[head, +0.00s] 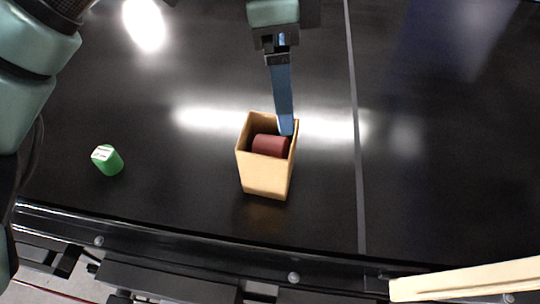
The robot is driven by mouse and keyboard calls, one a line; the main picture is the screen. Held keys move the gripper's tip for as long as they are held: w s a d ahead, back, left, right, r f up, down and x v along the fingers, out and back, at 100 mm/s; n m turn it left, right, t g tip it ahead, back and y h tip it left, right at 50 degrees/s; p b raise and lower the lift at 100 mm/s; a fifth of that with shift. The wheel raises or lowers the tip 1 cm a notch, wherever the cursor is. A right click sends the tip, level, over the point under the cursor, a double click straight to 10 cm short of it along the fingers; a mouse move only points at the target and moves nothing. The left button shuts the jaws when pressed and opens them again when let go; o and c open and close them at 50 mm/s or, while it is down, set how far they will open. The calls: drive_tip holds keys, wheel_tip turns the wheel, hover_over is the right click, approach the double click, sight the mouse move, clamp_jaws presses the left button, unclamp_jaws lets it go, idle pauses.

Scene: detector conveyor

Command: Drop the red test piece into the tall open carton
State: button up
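The tall open carton (264,178) is tan and stands upright on the black belt near the middle of the head view. The red test piece (269,145) is a dark red cylinder lying on its side within the carton's mouth. The front wall's rim borders its lower edge, and how deep it sits is unclear. My gripper (287,130) reaches down from the top, with a blue finger ending at the carton's right rim beside the piece's right end. Only one finger shows clearly, so its opening and any contact with the piece cannot be told.
A green cylinder (107,160) with a white label lies on the belt to the left. A grey seam line (355,120) crosses the belt right of the carton. The belt's front rail (190,233) runs below. A pale beam (465,280) juts in at bottom right.

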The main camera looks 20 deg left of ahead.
drive_tip(key=shift+r, duration=0.15)
drive_tip(key=r+p, duration=0.4)
drive_tip(key=a+r+p, duration=0.1)
drive_tip(key=r+p, duration=0.3)
drive_tip(key=p, duration=0.1)
drive_tip(key=r+p, duration=0.4)
drive_tip(key=p, duration=0.1)
drive_tip(key=shift+s+a+r, duration=0.25)
drive_tip(key=shift+s+r, duration=0.05)
